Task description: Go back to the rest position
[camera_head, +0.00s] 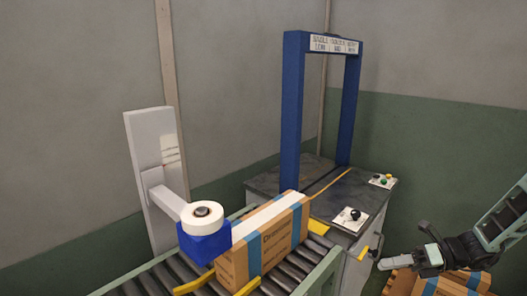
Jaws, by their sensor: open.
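My gripper (402,246) is at the lower right, reaching in from the right edge. Its jaws are open, and I see nothing between them. It is to the right of the machine's cabinet and just above some cardboard boxes (455,284) at the bottom right. I cannot tell whether it touches them.
A tall carton (265,243) with blue bands stands on the roller conveyor (178,275). A blue unit with a white roll (203,216) is beside it. A blue arch (291,110) stands over the dark-topped machine table (333,192), which bears control panels.

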